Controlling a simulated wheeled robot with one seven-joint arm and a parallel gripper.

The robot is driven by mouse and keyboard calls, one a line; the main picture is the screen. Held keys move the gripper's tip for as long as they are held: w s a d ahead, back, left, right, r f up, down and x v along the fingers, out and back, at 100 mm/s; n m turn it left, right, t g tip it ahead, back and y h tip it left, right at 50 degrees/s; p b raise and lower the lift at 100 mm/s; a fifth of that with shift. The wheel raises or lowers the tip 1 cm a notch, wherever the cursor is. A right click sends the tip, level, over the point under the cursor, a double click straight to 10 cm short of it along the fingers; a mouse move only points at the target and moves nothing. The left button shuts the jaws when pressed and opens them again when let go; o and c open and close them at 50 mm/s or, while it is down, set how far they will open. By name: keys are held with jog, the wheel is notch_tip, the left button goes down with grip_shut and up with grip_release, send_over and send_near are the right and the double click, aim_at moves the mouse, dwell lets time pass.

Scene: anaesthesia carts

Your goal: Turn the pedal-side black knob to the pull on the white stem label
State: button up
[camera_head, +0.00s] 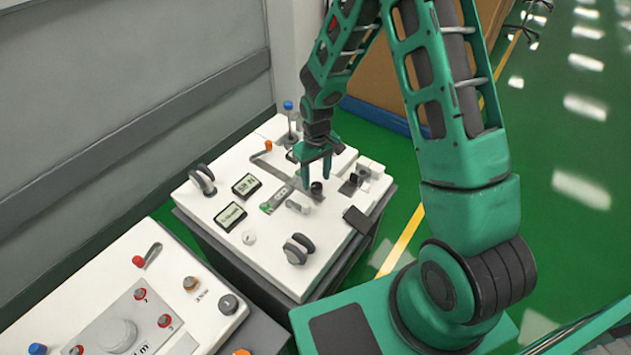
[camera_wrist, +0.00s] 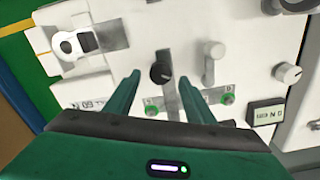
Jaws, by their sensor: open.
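The black knob (camera_head: 316,187) stands on the white cart top, beside a short white lever (camera_head: 298,205). In the wrist view the black knob (camera_wrist: 161,72) lies between my open fingertips, with a gap on each side. A small pale mark seems to show on it, but its direction is unclear. My gripper (camera_head: 318,163) points down just above the knob, empty; its fingers frame the knob in the wrist view (camera_wrist: 160,84). The white lever (camera_wrist: 211,62) is right of the knob. Pale labels with green spots (camera_wrist: 228,98) lie near the fingers; their words are unreadable.
A black pedal-like plate (camera_head: 357,219) sits at the cart's right edge. A second cart (camera_head: 62,300) is at lower left; green floor lies to the right.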

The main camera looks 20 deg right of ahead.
aim_at(317, 184)
notch_tip(317, 184, up, 8)
dwell(0.4)
jog(key=shift+w, duration=0.1)
jog(key=s+d+r+m+h, duration=0.1)
jog(key=s+d+r+m, duration=0.3)
jog(key=s+d+r, duration=0.95)
jog(key=s+d+r+m, duration=0.2)
jog(key=s+r, duration=0.1)
jog(key=s, duration=0.6)
jog(key=s+d+r+m+y, duration=0.1)
jog(key=s+d+r+m, duration=0.1)
jog(key=s, duration=0.7)
notch_tip(317, 184, up, 2)
jog(key=shift+r+m, duration=0.15)
jog(key=shift+m, duration=0.55)
